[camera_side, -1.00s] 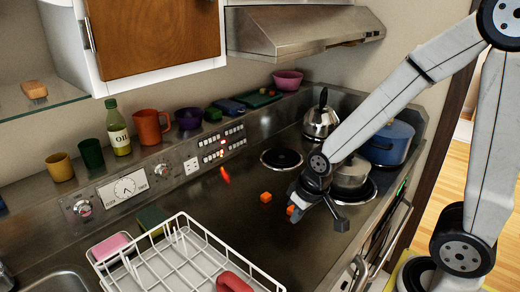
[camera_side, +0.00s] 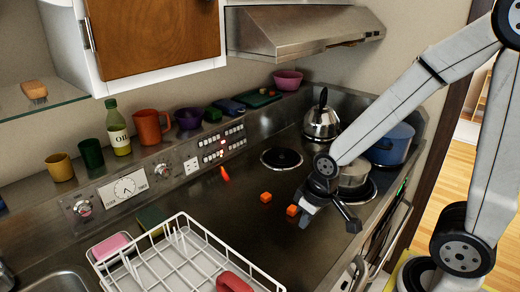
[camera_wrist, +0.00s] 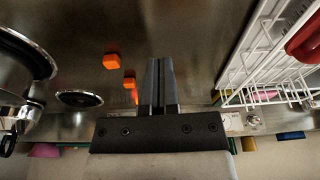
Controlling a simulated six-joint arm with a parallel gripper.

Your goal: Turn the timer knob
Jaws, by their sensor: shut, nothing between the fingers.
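The back panel carries a white clock dial (camera_side: 125,187) with small lettering beside it. One round knob (camera_side: 83,208) is left of the dial and another knob (camera_side: 162,170) is right of it; the print is too small to tell for sure which is the timer knob. My gripper (camera_side: 306,211) is over the steel worktop in front of the hob, well to the right of both knobs and touching neither. In the wrist view my gripper (camera_wrist: 161,62) has its two dark fingers together with nothing held.
Orange cubes (camera_side: 266,197) lie on the worktop near my gripper. A white dish rack (camera_side: 185,245) with a red item stands in front of the panel. A coil burner (camera_side: 282,158), a kettle (camera_side: 321,122) and a blue pot (camera_side: 390,144) are behind. Cups and a bottle line the ledge.

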